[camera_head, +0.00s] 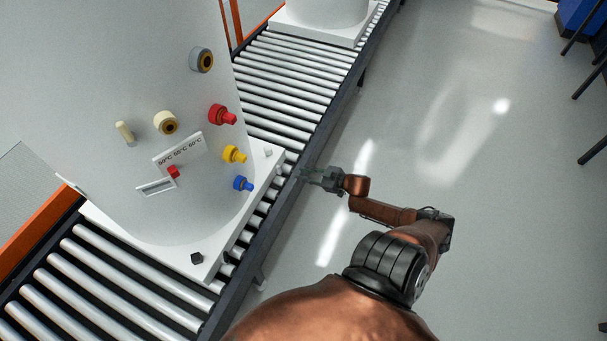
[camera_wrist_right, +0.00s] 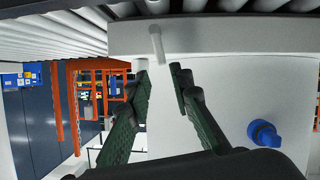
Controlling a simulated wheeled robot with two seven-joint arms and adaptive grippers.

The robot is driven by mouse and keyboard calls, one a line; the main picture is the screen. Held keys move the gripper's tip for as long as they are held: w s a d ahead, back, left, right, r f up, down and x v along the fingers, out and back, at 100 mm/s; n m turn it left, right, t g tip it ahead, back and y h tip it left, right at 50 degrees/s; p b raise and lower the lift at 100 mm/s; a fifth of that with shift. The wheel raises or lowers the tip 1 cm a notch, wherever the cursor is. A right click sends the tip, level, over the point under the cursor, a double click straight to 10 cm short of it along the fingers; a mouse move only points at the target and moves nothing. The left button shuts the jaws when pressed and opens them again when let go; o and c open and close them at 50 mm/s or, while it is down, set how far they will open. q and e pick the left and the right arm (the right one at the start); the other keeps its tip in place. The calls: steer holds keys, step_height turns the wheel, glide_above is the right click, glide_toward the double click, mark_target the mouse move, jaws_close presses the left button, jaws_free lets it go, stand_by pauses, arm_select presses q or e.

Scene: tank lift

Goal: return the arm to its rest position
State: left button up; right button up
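My right gripper (camera_head: 306,174) reaches over the conveyor's edge, just right of the white tank (camera_head: 100,90) and its base plate (camera_head: 165,250). In the right wrist view its two green-padded fingers (camera_wrist_right: 162,72) stand apart with nothing between them. Beyond the fingertips a small white peg (camera_wrist_right: 156,45) sits on the base plate (camera_wrist_right: 230,38); it also shows at the plate's corner in the head view (camera_head: 268,152). The fingers look clear of the peg. My left gripper is not in view.
The tank carries red (camera_head: 222,114), yellow (camera_head: 234,154) and blue (camera_head: 243,183) knobs facing my arm. The roller conveyor (camera_head: 290,75) runs behind, with another white base (camera_head: 325,25) farther along. Open floor (camera_head: 450,130) lies to the right.

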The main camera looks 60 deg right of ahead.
stand_by(0.5)
steer(key=s+a+f+m+g+h+p, duration=0.1)
steer(key=s+a+f+g+p, duration=0.15)
steer(key=s+f, duration=0.8)
steer(key=s+a+f+m+g+h+p, duration=0.1)
steer(key=s+a+f+g, duration=0.3)
steer(key=s+f, duration=0.65)
arm_select(q)
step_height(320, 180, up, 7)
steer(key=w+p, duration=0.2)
steer(key=p, duration=0.1)
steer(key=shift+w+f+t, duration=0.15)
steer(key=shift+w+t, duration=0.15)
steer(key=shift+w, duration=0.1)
arm_select(e)
steer(key=s+a+f+g, duration=0.2)
steer(key=s+a+f, duration=0.3)
steer(key=s+a, duration=0.3)
steer(key=s+a+f+g+y, duration=0.1)
steer(key=s+a+f+g, duration=0.1)
steer(key=s+a+f, duration=0.2)
steer(key=s+a+f+g, duration=0.2)
steer(key=s+a+f, duration=0.3)
steer(key=s+a, duration=0.6)
steer(key=a, duration=0.3)
steer(key=shift+s+f+n+g+y, duration=0.3)
steer(key=shift+s+f+g+y, duration=0.05)
steer(key=shift+y, duration=0.05)
